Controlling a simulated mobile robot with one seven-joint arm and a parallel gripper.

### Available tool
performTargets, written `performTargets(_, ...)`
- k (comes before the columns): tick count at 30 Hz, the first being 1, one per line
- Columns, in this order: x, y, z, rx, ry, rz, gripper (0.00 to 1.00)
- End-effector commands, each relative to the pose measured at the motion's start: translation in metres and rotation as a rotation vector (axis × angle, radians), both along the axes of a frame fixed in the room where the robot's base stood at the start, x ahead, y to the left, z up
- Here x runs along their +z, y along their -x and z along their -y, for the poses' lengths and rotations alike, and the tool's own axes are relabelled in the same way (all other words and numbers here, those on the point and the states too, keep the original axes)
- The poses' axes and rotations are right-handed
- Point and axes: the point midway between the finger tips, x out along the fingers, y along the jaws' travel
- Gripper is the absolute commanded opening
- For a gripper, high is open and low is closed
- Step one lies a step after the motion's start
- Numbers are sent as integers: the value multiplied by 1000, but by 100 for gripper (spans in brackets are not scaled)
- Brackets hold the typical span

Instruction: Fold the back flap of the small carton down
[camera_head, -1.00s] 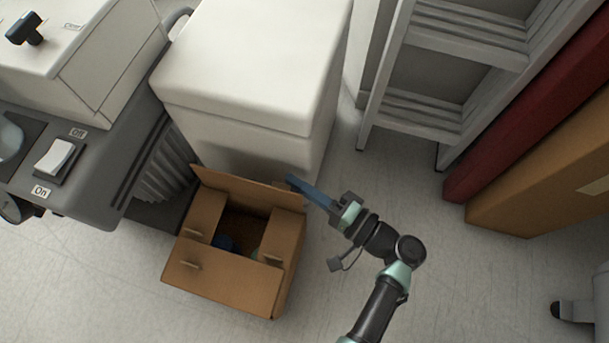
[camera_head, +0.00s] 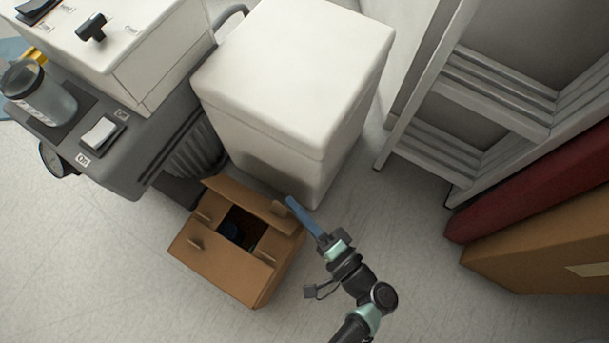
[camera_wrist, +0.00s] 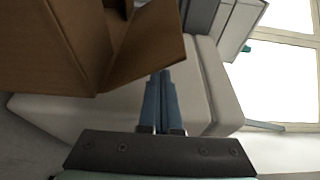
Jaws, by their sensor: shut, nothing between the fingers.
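The small brown carton (camera_head: 222,266) stands open on the floor, with dark and bluish contents partly visible inside. Its back flap (camera_head: 246,200) is raised and tilted, seeming to lean over the back of the opening.
A white cabinet (camera_head: 290,75) stands close behind the carton. A grey machine (camera_head: 130,150) is at the left. A ladder (camera_head: 490,95), a dark red panel (camera_head: 540,190) and a large brown box (camera_head: 550,250) are at the right. Floor between is clear.

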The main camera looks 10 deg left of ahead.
Motion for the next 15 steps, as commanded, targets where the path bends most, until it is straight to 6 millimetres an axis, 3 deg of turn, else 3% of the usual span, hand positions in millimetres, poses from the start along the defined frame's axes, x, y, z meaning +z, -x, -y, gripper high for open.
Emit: performTargets(15,-9,26,-9,0,13,49,0)
